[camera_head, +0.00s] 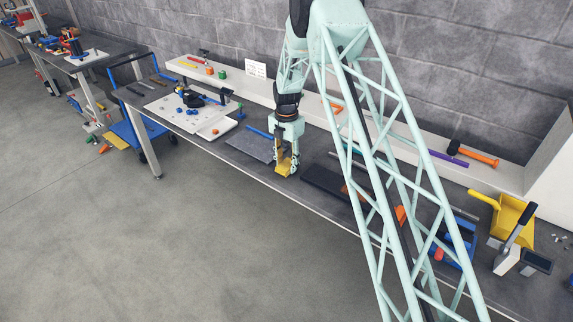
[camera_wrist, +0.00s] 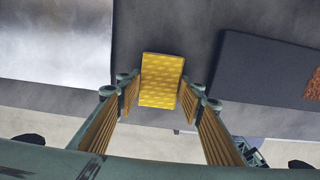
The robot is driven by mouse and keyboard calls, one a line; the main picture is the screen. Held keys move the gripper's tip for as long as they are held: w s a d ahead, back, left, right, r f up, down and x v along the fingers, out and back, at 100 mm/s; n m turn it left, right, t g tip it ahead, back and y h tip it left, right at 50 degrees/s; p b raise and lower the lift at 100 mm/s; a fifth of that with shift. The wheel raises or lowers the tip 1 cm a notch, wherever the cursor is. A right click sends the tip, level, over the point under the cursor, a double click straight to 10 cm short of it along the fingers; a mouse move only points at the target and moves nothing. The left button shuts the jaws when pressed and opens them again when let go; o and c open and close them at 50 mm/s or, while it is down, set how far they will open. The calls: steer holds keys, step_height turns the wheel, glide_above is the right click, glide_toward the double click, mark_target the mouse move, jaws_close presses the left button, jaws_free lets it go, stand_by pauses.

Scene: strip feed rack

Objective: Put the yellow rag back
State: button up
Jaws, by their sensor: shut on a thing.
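The yellow rag (camera_head: 286,168) is held in my gripper (camera_head: 285,155), near the front edge of the long dark bench. In the wrist view the rag (camera_wrist: 162,80) is a small textured yellow block between the fingertips of my gripper (camera_wrist: 160,92), with a finger along each side. Part of the rag lies beyond the fingertips. I cannot tell whether it touches the bench top or hangs just above it.
A grey plate (camera_head: 247,146) lies left of my gripper and a dark mat (camera_head: 322,184) lies right. A white board with tools (camera_head: 175,112) stands further left. A yellow dustpan (camera_head: 511,216) stands at the right. Bare bench shows between plate and mat (camera_wrist: 200,35).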

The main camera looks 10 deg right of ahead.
mark_target(286, 165)
steer(key=shift+f, duration=0.2)
steer(key=o, duration=0.8)
steer(key=shift+c, duration=0.2)
steer(key=shift+r, duration=0.2)
step_height(286, 165, up, 12)
stand_by(0.5)
steer(key=shift+r, duration=0.1)
stand_by(0.6)
